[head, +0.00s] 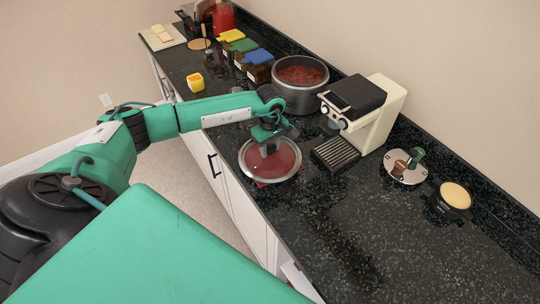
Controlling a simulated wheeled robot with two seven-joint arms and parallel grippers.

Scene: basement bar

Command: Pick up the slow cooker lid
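The slow cooker lid (287,168) is a round, see-through lid with a pale metal rim. It is at the counter's front edge, and a reddish thing shows through or under it. My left gripper (268,150) points down at the middle of the lid, where a knob would be. The fingertips overlap the lid's centre in this view, so I cannot tell whether they are closed on a knob. The slow cooker pot (296,97) stands uncovered behind the lid, with red food inside. My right gripper is not in view.
A cream coffee machine (377,124) with a dark drip tray (335,154) stands right of the lid. Boxes with coloured tops and a yellow cup (195,82) are farther left. The front right counter is clear.

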